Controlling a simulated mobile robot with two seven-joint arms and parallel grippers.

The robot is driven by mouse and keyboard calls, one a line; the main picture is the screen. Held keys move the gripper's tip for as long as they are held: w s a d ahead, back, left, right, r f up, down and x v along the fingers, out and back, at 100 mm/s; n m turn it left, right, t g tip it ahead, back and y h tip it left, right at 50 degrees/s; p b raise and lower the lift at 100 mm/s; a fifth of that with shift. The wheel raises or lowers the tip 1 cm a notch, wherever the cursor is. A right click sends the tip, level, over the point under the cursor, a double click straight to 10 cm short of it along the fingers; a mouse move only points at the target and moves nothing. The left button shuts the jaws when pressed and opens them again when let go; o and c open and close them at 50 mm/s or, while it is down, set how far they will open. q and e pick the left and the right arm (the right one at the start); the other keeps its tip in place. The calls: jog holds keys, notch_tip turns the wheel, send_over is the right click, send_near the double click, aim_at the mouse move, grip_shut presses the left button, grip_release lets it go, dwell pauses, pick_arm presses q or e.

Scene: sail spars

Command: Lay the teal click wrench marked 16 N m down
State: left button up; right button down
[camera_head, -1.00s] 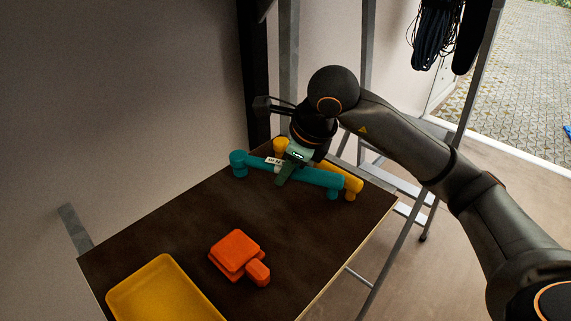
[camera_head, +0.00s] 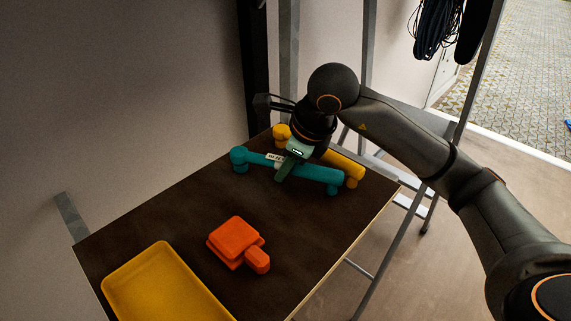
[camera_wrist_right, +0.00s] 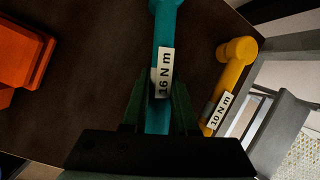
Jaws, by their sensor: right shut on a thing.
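The teal click wrench (camera_head: 318,172) is at the far end of the dark table in the head view. In the right wrist view its white label reads 16 N m, and its teal handle (camera_wrist_right: 164,35) runs up from between the fingers. My right gripper (camera_head: 284,174) is shut on the wrench around its middle, beside the label; it also shows in the right wrist view (camera_wrist_right: 160,112). The wrench lies level at or very close to the tabletop; I cannot tell whether it touches. My left gripper is not in view.
A yellow wrench (camera_head: 345,164) marked 10 N m lies just behind the teal one, close to it. An orange block-shaped object (camera_head: 236,240) and a yellow tray (camera_head: 112,287) are nearer on the table (camera_head: 310,236). The table middle is clear. A stepladder (camera_head: 395,230) stands beyond the right edge.

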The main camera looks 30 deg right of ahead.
jog(key=shift+f, duration=0.15)
jog(key=c, duration=0.6)
grip_release()
